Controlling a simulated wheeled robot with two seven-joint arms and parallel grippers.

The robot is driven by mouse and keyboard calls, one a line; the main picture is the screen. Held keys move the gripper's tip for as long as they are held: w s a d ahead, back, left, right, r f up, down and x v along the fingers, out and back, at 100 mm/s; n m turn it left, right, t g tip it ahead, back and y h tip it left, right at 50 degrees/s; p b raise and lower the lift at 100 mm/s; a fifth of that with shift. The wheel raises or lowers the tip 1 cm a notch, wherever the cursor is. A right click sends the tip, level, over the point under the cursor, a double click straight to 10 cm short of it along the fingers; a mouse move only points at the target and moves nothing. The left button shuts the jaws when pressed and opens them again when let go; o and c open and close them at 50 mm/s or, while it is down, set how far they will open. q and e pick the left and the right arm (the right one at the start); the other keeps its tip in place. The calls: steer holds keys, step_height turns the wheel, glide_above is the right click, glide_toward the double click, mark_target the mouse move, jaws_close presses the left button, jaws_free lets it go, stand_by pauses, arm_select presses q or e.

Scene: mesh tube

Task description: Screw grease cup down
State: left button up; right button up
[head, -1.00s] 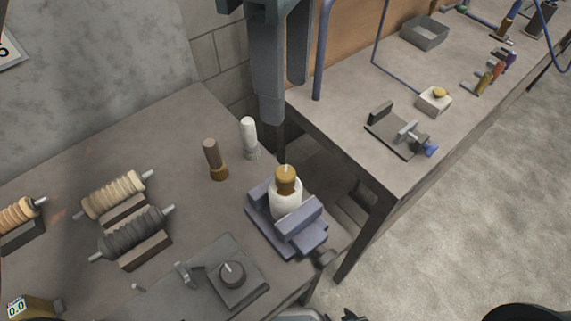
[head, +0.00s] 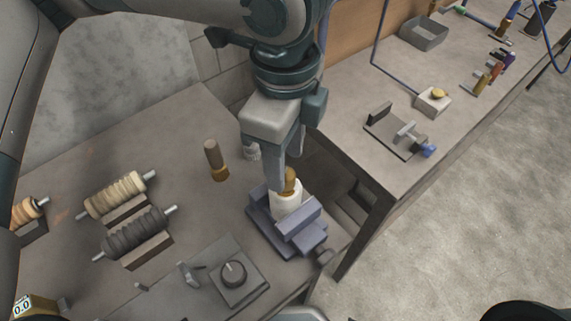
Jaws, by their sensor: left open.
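The grease cup, a white body (head: 285,203) with a brass cap (head: 291,181), stands upright in a blue-grey vise (head: 266,234) at the front right corner of the near bench. My left gripper (head: 286,171) points down over it from above, open. One finger overlaps the left part of the brass cap in the head view, and the other shows behind and to the right. I cannot tell whether either finger touches the cap. The cap's top is partly hidden. My right gripper is not in view.
A brown-topped brass piece (head: 216,160) stands left of the vise, and a white-topped piece (head: 251,153) is mostly hidden by my gripper. A knob plate (head: 234,274) lies in front. Wound rollers (head: 118,196) lie left. Another bench (head: 400,171) stands right.

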arm_select(q)
steer(key=shift+f, duration=1.65)
steer(key=c, duration=1)
steer(key=shift+c, duration=0.2)
